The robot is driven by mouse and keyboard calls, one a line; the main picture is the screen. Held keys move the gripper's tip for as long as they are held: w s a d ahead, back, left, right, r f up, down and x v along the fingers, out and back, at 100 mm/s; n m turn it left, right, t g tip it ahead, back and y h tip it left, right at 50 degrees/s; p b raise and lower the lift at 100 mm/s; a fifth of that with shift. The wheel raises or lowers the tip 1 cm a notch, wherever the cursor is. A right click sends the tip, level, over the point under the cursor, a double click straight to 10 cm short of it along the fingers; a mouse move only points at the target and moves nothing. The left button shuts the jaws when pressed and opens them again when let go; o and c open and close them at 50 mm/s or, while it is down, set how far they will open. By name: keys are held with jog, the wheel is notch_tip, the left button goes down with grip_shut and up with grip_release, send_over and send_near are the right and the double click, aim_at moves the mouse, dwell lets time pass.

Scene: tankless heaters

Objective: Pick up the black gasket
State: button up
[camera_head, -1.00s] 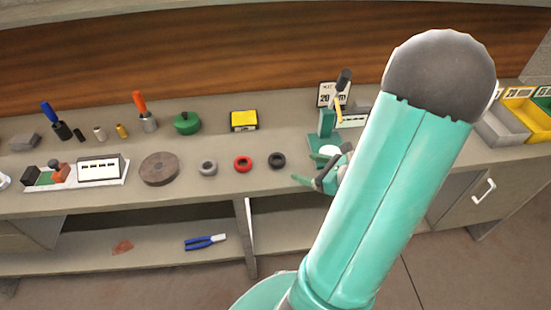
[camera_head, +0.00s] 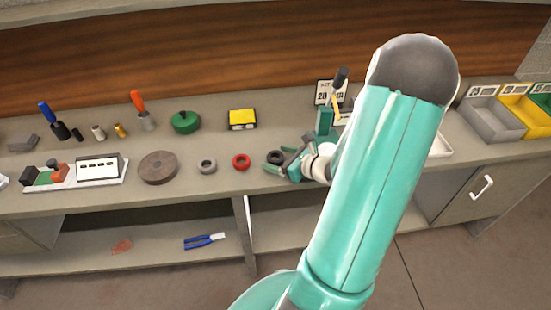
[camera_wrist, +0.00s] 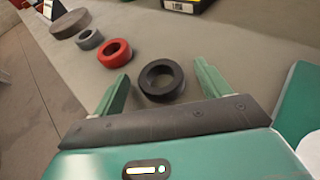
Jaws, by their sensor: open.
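The black gasket (camera_head: 275,157) is a small dark ring lying flat on the bench, at the right end of a row of rings. My gripper (camera_head: 282,163) is open beside it in the head view, low over the bench. In the wrist view the black gasket (camera_wrist: 161,79) lies between the two green fingers of my gripper (camera_wrist: 162,88), near the fingertips, with a gap to each finger. In the head view my gripper partly covers the gasket's right side.
A red ring (camera_head: 241,161) and a grey ring (camera_head: 208,166) lie to the left, then a brown disc (camera_head: 158,168). A yellow-topped box (camera_head: 242,119) stands behind. A green stand (camera_head: 324,122) is close to my gripper's right. Bins (camera_head: 495,115) stand at the far right.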

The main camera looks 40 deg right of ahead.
jog(key=c, duration=1.1)
jog(key=shift+r, duration=0.15)
